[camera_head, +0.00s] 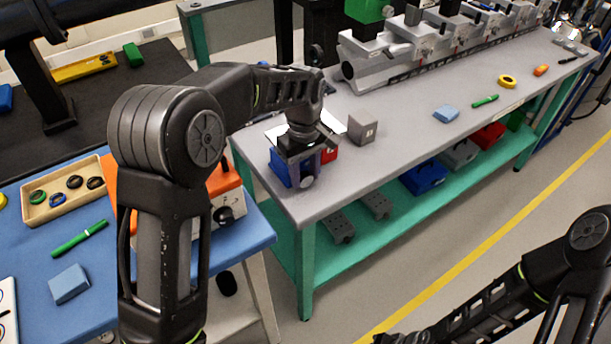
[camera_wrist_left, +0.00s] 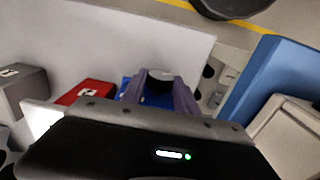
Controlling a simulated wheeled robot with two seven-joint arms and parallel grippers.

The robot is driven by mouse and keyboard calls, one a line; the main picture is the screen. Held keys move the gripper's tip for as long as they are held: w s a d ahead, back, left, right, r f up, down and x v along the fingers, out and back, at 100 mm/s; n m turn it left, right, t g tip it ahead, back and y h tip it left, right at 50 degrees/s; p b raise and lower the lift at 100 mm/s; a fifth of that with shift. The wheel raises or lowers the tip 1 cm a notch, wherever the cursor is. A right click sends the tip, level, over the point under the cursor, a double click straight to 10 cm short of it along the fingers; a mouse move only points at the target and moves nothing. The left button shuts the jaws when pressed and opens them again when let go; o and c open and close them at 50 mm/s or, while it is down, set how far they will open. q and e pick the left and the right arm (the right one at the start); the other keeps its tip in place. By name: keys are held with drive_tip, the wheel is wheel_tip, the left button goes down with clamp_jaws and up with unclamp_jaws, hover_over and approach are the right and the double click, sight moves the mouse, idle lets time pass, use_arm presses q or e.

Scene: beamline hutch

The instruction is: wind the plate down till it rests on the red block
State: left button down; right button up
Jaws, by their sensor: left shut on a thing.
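My left gripper (camera_head: 305,172) is shut on a round dark knob with a grey face (camera_head: 306,183) at the front of a blue jack (camera_head: 281,168). In the left wrist view its purple fingers stand on both sides of the knob (camera_wrist_left: 160,76). The red block (camera_head: 330,155) is beside the jack; it also shows in the wrist view (camera_wrist_left: 85,92). A white plate (camera_head: 331,121) shows behind the gripper, mostly hidden by my arm. I cannot tell whether it touches the red block. My right gripper (camera_head: 398,338) is barely in view at the bottom edge.
A grey angled block (camera_head: 362,130) stands right of the jack on the grey bench (camera_head: 410,125). A blue block (camera_head: 446,114), a green pen (camera_head: 485,101) and yellow tape (camera_head: 507,81) lie farther right. A long rail assembly (camera_head: 375,72) runs along the back. The bench front is clear.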

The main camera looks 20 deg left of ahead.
use_arm(q)
drive_tip(key=t+h+b, duration=0.1)
drive_tip(key=b, duration=0.2)
drive_tip(key=t+h+b, duration=0.1)
drive_tip(key=b, duration=0.2)
drive_tip(key=f+t+h+b, duration=0.1)
drive_tip(key=t+b, duration=0.1)
drive_tip(key=b, duration=0.1)
drive_tip(key=shift+s+a, duration=0.3)
drive_tip(key=shift+s, duration=0.1)
drive_tip(key=shift+r+t+h+b, duration=0.3)
drive_tip(key=shift+h+b, duration=0.1)
drive_tip(key=shift+b, duration=0.35)
drive_tip(key=c, duration=0.9)
unclamp_jaws()
drive_tip(key=shift+p+v, duration=0.45)
drive_tip(key=shift+v, duration=3.55)
